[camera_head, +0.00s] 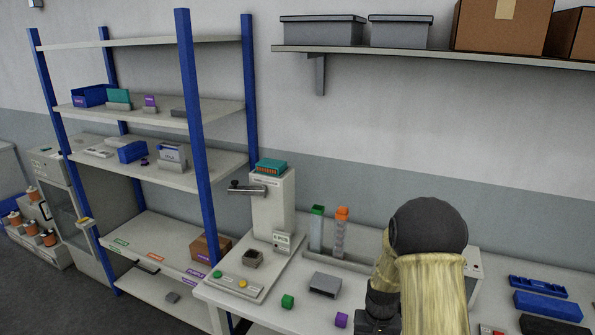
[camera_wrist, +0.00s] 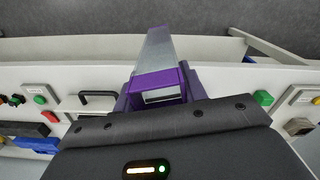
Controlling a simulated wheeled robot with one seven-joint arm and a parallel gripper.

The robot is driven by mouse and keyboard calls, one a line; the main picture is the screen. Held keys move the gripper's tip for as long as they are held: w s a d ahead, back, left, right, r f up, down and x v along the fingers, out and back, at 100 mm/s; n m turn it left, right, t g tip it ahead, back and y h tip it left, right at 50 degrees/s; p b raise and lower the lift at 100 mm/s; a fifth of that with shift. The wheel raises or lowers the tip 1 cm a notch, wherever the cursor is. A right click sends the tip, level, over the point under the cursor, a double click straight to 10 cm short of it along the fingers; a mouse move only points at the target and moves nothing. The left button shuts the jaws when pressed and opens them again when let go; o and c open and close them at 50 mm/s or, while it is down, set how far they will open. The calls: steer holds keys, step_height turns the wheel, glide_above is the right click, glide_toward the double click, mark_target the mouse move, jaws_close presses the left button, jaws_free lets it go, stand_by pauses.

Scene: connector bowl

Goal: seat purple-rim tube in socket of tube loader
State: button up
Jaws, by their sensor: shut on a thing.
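The purple-rim tube (camera_wrist: 158,52) is a long grey square tube with a purple band at its near end. My gripper (camera_wrist: 160,92) is shut on it at that rim end, and the tube points away from the palm. In the head view my arm covers the front right, and I cannot make out the tube or the fingertips there. What looks like the tube loader (camera_head: 272,205) is a white upright machine at the table's left end. Its base carries a small dark square socket (camera_head: 254,258) with an opening on top, and green and yellow buttons.
A green-rim tube (camera_head: 317,229) and an orange-rim tube (camera_head: 340,232) stand upright right of the machine. A grey holder (camera_head: 325,284), a green cube (camera_head: 287,301) and a purple cube (camera_head: 341,320) sit in front. Blue-post shelving (camera_head: 190,120) stands left; a wall shelf (camera_head: 420,54) hangs above.

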steer(key=s+a+f+n+b, duration=0.1)
steer(key=a+f, duration=0.2)
steer(key=f, duration=0.8)
steer(key=shift+a+n, duration=0.4)
steer(key=shift+d, duration=0.1)
